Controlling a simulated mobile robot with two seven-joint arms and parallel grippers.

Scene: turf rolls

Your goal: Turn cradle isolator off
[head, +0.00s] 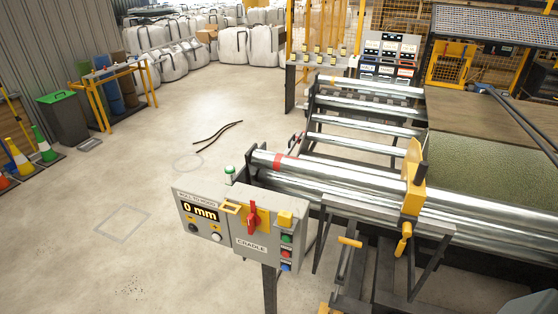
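The cradle isolator is a red rotary handle (252,219) on a yellow plate, on the grey control box labelled CRADLE (262,259). The handle stands roughly upright; I cannot read any on or off marks beside it. A yellow hasp-like part (230,208) sits to its left and a yellow block (286,218) to its right. Green, red and blue buttons run down the box's right side. A display (200,211) on the left box reads 0 mm. Neither of my grippers is in view.
A roller cradle (340,178) with shiny rollers stands right behind the box, with a yellow lever bracket (412,180). Open concrete floor lies to the left, with dark strips (217,132) on it. Cones (43,144), a bin (62,116) and white bulk bags (233,46) stand farther off.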

